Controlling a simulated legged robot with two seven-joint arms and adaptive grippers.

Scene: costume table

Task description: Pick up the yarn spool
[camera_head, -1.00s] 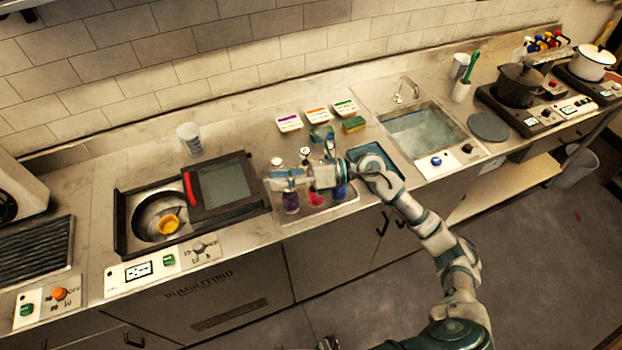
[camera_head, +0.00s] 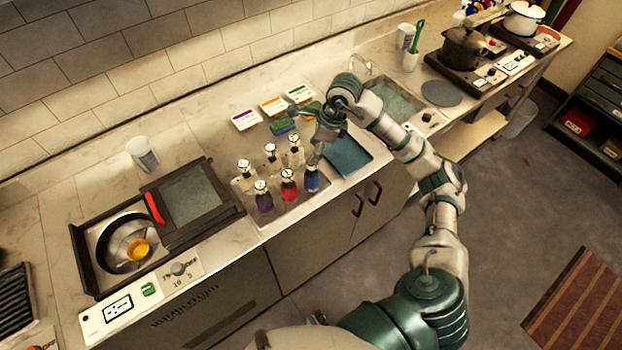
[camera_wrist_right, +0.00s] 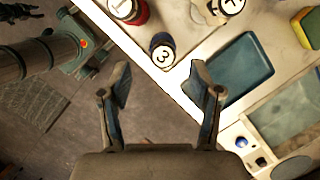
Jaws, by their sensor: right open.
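A small yellow-orange round thing (camera_head: 138,250) sits in the dark round pan (camera_head: 112,262) at the left; it may be the yarn spool, but it is too small to tell. My right gripper (camera_head: 316,150) points down by the blue bottle (camera_head: 312,182), far to the right of the pan. In the right wrist view my right gripper (camera_wrist_right: 161,76) is open and empty. The numbered cap of a dark bottle (camera_wrist_right: 162,52) shows just past and between its fingertips, apart from them. My left gripper is not in view.
Several capped bottles stand on a tray (camera_head: 282,215). Beside it lies a blue-grey tray (camera_head: 350,155). A white cup (camera_head: 142,154) stands behind. A sink (camera_head: 395,104) and pots (camera_head: 464,50) are farther right.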

